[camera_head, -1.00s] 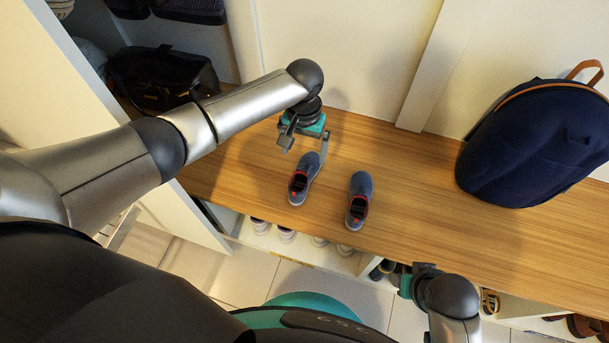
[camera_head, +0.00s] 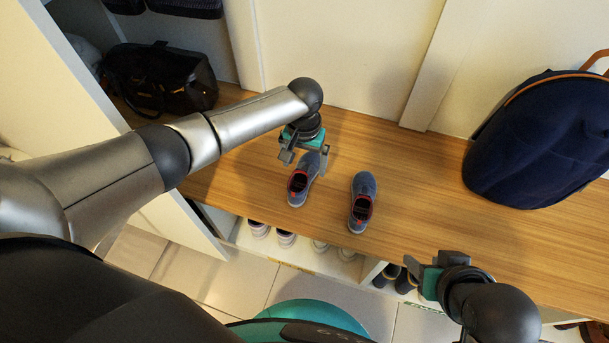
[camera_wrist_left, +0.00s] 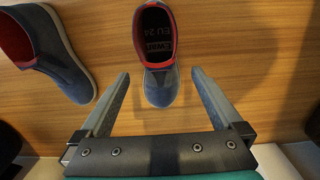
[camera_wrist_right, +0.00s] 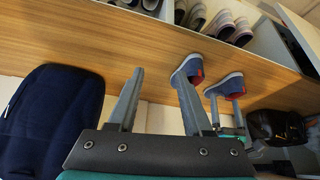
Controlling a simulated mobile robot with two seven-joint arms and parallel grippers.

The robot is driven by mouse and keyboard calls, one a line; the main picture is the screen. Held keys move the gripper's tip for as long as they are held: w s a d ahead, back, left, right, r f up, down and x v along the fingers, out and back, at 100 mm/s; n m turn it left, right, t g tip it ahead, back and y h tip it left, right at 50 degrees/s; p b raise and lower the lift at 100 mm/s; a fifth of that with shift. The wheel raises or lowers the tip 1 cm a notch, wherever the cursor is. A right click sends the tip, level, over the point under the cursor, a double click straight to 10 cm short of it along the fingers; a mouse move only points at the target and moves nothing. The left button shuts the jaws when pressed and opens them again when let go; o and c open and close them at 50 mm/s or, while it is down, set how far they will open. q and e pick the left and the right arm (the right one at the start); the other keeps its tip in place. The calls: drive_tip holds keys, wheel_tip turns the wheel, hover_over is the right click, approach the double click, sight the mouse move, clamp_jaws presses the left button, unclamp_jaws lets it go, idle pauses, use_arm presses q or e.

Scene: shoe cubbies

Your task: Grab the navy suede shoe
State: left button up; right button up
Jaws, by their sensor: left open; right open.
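Two navy-blue shoes with red lining stand side by side on the wooden bench: a left shoe (camera_head: 299,186) and a right shoe (camera_head: 362,204). My left gripper (camera_head: 306,157) is over the far end of the left shoe. In the left wrist view, its open fingers (camera_wrist_left: 160,74) lie either side of that shoe's narrow end (camera_wrist_left: 160,88), with gaps on both sides. The right shoe (camera_wrist_left: 38,45) is at that view's left. My right gripper (camera_head: 428,264) is open and empty at the bench's front edge. Its view shows the right shoe (camera_wrist_right: 187,72) and left shoe (camera_wrist_right: 226,86).
A navy backpack (camera_head: 540,140) stands on the bench (camera_head: 425,185) at right. A black bag (camera_head: 160,80) sits at far left. A wall is behind. Cubbies under the bench hold more shoes (camera_head: 287,238). The bench between shoes and backpack is clear.

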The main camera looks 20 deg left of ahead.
sight(304, 166)
use_arm(q)
drive_tip(key=shift+w+f+b, duration=0.15)
drive_tip(key=shift+f+b, duration=0.45)
drive_tip(key=shift+f, duration=0.15)
drive_tip(key=shift+f+b, duration=0.4)
drive_tip(key=shift+f, duration=0.2)
drive_tip(key=shift+f+b, duration=0.3)
drive_tip(key=shift+f, duration=0.1)
use_arm(e)
drive_tip(key=w+a+t+y, duration=0.3)
drive_tip(key=w+a+t, duration=0.1)
drive_tip(key=a+t, duration=0.1)
drive_tip(key=shift+w+a+f, duration=0.2)
drive_tip(key=shift+w+a, duration=0.05)
drive_tip(key=shift+a, duration=0.45)
use_arm(q)
drive_tip(key=c, duration=1.5)
